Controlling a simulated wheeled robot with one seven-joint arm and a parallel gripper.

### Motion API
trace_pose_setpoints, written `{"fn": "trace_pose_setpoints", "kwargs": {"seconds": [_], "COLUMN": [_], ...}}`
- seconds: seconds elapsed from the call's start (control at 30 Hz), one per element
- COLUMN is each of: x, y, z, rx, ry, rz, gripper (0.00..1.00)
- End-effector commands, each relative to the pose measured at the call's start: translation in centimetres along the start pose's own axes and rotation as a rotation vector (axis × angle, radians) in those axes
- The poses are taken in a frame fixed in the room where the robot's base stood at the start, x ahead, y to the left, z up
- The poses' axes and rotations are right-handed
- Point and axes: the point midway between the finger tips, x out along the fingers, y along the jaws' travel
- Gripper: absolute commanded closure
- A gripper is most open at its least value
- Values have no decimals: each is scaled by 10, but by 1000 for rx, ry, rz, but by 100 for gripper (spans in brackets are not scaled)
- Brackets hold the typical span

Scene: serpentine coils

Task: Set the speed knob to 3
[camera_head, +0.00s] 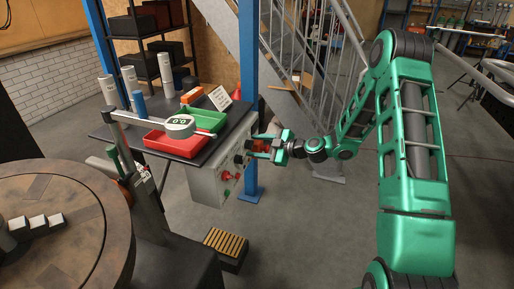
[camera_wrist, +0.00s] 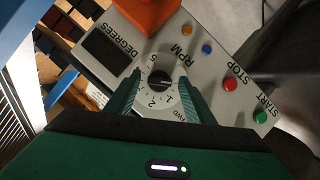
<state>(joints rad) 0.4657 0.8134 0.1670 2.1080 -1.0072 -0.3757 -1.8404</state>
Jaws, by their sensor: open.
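The speed knob (camera_wrist: 160,80) is a small black knob on a round white dial with printed numbers, below the word RPM, in the wrist view. I cannot tell which number it points to. My gripper (camera_wrist: 161,84) is open, with one green finger on each side of the knob; I cannot tell whether they touch it. The grey control panel (camera_wrist: 205,62) carries the dial. In the head view my gripper (camera_head: 262,147) is at the right face of the grey control box (camera_head: 207,184), and the knob is hard to make out there.
An orange-red part (camera_wrist: 148,12), a dark DEGREES display (camera_wrist: 105,48), a red STOP button (camera_wrist: 230,84) and a green START button (camera_wrist: 260,116) surround the dial. A blue post (camera_head: 248,90) stands close behind the box. Red (camera_head: 178,148) and green trays lie on the bench.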

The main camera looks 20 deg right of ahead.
Motion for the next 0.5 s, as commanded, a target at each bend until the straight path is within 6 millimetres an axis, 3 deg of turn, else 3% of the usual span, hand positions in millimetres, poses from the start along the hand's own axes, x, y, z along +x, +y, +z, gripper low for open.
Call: {"fn": "trace_pose_setpoints", "kwargs": {"seconds": [0.2,0.37,0.5], "x": [0,0,-3], "y": [0,0,2], "z": [0,0,3], "rx": [0,0,1], "ry": [0,0,-2], "rz": [0,0,-1], "gripper": [52,90,93]}}
